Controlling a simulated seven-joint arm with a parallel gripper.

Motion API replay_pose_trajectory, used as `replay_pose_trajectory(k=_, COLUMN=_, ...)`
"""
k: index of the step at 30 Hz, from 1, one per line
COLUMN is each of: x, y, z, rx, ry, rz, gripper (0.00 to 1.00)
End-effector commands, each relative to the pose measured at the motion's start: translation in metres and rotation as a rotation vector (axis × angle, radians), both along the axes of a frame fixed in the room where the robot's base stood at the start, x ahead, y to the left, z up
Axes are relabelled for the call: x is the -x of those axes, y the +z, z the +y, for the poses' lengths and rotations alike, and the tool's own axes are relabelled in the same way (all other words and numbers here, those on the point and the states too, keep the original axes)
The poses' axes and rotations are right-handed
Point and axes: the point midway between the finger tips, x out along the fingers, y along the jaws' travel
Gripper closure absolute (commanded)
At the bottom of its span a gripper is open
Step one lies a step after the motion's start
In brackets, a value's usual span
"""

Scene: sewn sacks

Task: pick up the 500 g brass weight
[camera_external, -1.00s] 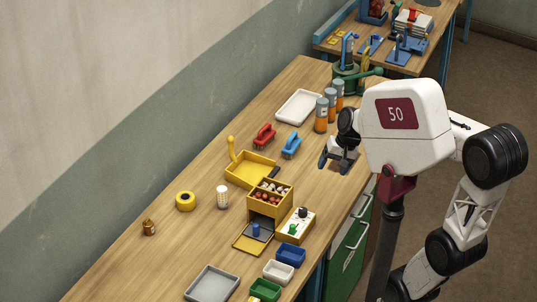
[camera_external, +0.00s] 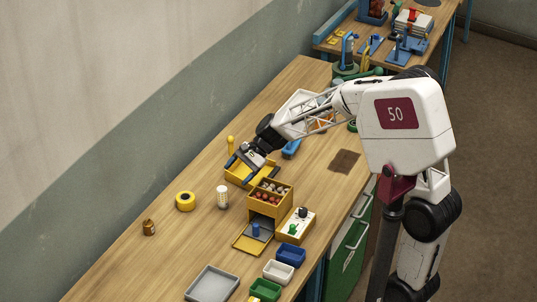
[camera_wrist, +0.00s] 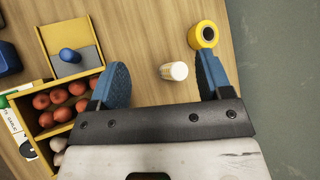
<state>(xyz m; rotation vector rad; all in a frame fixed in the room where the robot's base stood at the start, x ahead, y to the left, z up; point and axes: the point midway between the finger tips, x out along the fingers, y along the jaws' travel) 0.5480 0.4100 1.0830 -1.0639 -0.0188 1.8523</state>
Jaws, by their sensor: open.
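The brass weight (camera_external: 148,228), a small brown-gold piece with a narrower top, stands on the bench at the left in the external view. It does not show in the wrist view. My gripper (camera_external: 240,165) is open and empty above the yellow tray, well apart from the weight. In the wrist view its blue fingertips (camera_wrist: 163,80) are spread wide, with bare wood and a white cylinder between and beyond them.
A yellow roll (camera_external: 185,201) and the white cylinder (camera_external: 222,196) stand between my gripper and the weight. Bench around the weight is clear.

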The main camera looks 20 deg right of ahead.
Motion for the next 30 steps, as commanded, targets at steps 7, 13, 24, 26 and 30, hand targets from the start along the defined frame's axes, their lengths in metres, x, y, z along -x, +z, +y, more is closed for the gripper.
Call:
replay_pose_trajectory(k=7, x=-0.016, y=-0.031, z=0.078, rx=-0.072, ry=-0.084, rz=0.161, gripper=0.28)
replay_pose_trajectory(k=13, x=-0.023, y=-0.06, z=0.139, rx=-0.121, ry=-0.156, rz=0.295, gripper=0.28)
replay_pose_trajectory(k=24, x=-0.025, y=-0.116, z=0.238, rx=-0.182, ry=-0.281, rz=0.518, gripper=0.28)
replay_pose_trajectory(k=26, x=-0.024, y=-0.122, z=0.247, rx=-0.188, ry=-0.291, rz=0.539, gripper=0.28)
replay_pose_trajectory(k=30, x=-0.023, y=-0.13, z=0.259, rx=-0.195, ry=-0.311, rz=0.57, gripper=0.28)
